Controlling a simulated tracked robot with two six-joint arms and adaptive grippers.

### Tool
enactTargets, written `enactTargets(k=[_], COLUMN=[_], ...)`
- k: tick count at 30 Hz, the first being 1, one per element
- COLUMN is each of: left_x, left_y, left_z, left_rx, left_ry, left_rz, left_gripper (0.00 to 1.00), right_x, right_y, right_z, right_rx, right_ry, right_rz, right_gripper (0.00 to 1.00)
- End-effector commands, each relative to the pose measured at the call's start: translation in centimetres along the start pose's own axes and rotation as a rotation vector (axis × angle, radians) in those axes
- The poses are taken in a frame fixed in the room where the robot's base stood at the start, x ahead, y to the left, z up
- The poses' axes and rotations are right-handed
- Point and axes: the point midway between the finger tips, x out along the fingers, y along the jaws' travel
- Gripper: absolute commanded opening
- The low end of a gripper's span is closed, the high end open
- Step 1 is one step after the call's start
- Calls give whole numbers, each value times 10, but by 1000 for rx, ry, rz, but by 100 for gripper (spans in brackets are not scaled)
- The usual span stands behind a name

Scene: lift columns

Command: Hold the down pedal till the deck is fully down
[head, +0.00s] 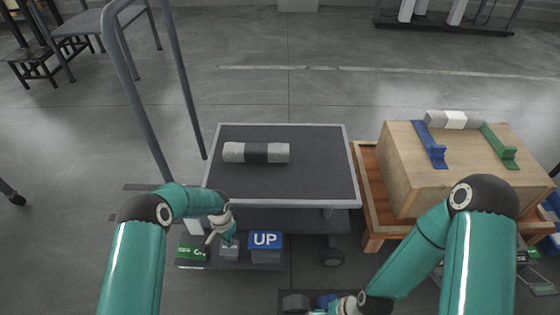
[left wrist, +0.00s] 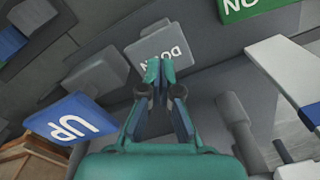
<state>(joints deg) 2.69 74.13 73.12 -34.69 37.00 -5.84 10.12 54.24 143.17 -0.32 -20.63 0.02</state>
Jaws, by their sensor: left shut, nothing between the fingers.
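The deck (head: 310,190), a dark top with a pale rim, stands above a dark base with a caster. Its exact height is hard to judge. In front is a pedal row: a grey down pedal (head: 229,253) between a green-labelled one (head: 192,253) and the blue UP one (head: 265,241). My left gripper (head: 228,238) is shut and empty over the down pedal. In the left wrist view its closed fingertips (left wrist: 160,68) overlap the lower edge of the grey DOWN sign (left wrist: 170,45); contact cannot be told. My right gripper (head: 345,304) is partly cut off at the bottom edge.
A grey roll with a dark band (head: 255,152) lies on the deck. At right, a wooden box (head: 410,180) with blue and green brackets and another roll (head: 455,119) sits on a wooden stand. A grey rail (head: 180,80) rises left of the deck.

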Motion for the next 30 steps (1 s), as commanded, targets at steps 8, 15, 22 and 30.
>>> enactTargets(k=[8,15,22,30], left_x=[10,17,24,32], left_y=[0,0,0,0], left_z=[0,0,0,0], left_rx=[0,0,0,0], left_ry=[0,0,0,0], left_rz=[0,0,0,0], left_gripper=[0,0,0,0], right_x=[9,15,21,29], right_y=[3,6,8,10], right_z=[0,0,0,0], right_rx=[0,0,0,0], right_ry=[0,0,0,0], right_rz=[0,0,0,0], right_gripper=[89,89,89,89])
